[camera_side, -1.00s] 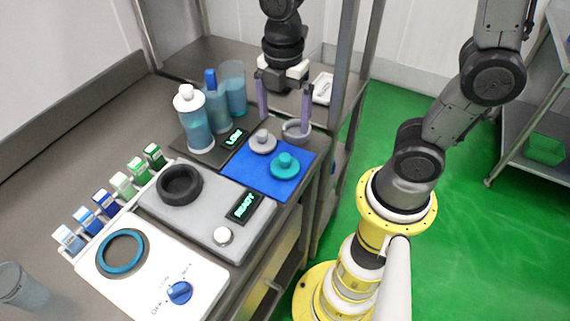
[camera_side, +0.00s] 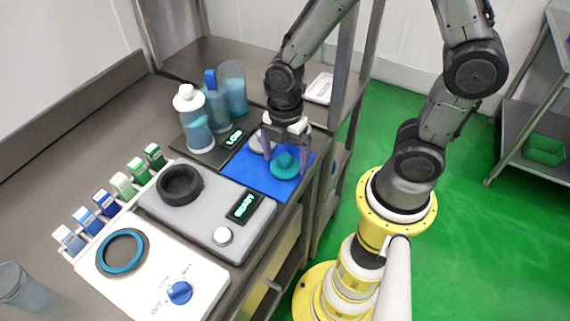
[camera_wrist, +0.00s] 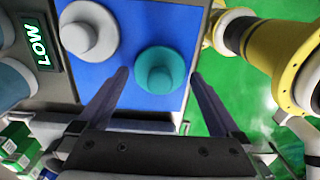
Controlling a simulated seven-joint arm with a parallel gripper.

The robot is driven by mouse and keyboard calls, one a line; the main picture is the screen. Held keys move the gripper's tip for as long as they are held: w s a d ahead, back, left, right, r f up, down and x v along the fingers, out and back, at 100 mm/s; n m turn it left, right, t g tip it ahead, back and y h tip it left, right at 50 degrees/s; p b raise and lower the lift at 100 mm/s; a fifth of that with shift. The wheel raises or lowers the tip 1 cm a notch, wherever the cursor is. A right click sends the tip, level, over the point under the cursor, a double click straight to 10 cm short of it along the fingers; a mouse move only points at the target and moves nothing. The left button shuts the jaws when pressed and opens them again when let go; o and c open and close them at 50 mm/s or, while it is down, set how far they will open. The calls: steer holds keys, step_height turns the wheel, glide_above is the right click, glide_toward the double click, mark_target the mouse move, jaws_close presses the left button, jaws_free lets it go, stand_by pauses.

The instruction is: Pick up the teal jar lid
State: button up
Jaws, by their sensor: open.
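The teal jar lid (camera_side: 285,167) lies on the blue mat (camera_side: 240,176), knob up. In the wrist view the teal lid (camera_wrist: 160,70) lies ahead of and between the fingers. My gripper (camera_side: 286,150) is open above and just behind the lid; its fingers stand to either side. I cannot tell whether they touch anything. It also shows in the wrist view (camera_wrist: 158,75), with nothing between the fingertips but the lid beyond. A grey lid (camera_wrist: 90,32) lies on the mat left of the teal one; in the side view my gripper partly hides it.
A white-capped bottle (camera_side: 194,120) and other blue containers stand left of the mat, near the LOW display (camera_side: 233,138). A grey device (camera_side: 215,215) with a black ring is in front. The table edge lies close to the right of the mat.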

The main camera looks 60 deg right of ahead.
steer(key=c, duration=1.3)
steer(key=shift+c, duration=0.2)
